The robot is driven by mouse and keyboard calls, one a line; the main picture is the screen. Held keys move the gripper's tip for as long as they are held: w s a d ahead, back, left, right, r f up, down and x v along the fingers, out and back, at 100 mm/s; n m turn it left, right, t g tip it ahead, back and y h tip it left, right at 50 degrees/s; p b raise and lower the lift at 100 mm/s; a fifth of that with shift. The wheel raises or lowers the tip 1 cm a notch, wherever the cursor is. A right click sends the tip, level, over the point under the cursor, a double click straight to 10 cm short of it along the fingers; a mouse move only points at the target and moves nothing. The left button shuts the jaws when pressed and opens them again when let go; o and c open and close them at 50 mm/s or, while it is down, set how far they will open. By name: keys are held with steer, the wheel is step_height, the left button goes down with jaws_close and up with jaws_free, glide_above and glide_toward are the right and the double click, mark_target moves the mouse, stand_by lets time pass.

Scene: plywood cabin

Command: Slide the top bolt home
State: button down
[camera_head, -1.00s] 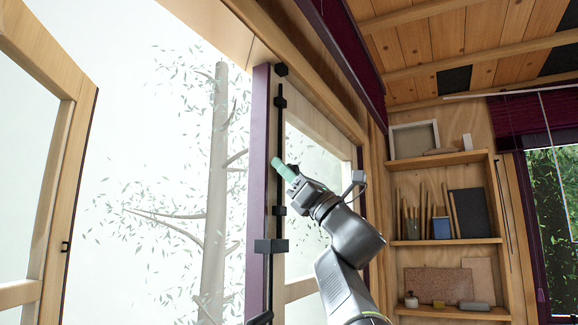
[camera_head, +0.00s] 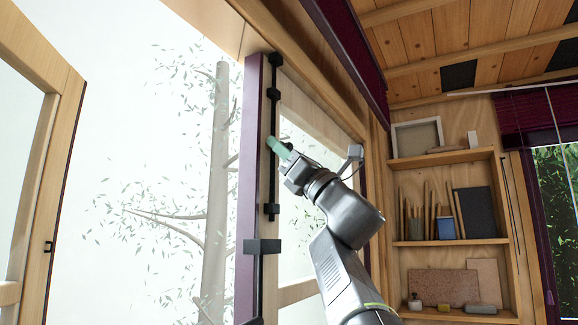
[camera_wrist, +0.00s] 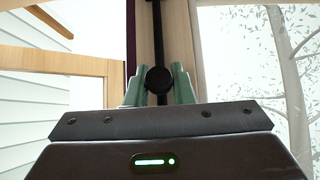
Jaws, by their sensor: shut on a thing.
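The top bolt (camera_head: 274,122) is a black upright rod on the right door leaf. It runs through black guides, and its upper part reaches a black bracket (camera_head: 275,59) close under the wooden frame. My gripper (camera_head: 279,149) has green fingers and comes from the lower right onto the rod, between the middle and lower guides. In the wrist view, a round black knob (camera_wrist: 159,80) on the rod sits between the two green fingers, which are shut on it. The fingers hide part of the knob in the head view, and whether the rod's tip is in the bracket is hard to tell.
A black box-shaped fitting (camera_head: 263,247) sits lower on the same leaf. The other door leaf (camera_head: 62,130) stands open at the left, with clear space between.

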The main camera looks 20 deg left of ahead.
steer(key=shift+s+r, duration=0.15)
steer(key=shift+r, duration=0.15)
steer(key=c, duration=1.3)
jaws_free()
steer(key=shift+d+t, duration=0.2)
steer(key=shift+t, duration=0.1)
steer(key=shift+a, duration=0.15)
steer(key=shift+f, duration=0.15)
steer(key=shift+d+f+b, duration=0.25)
steer(key=shift+f+b, duration=0.05)
steer(key=b+v, duration=0.6)
steer(key=v, duration=0.7)
steer(key=shift+d+r, duration=0.15)
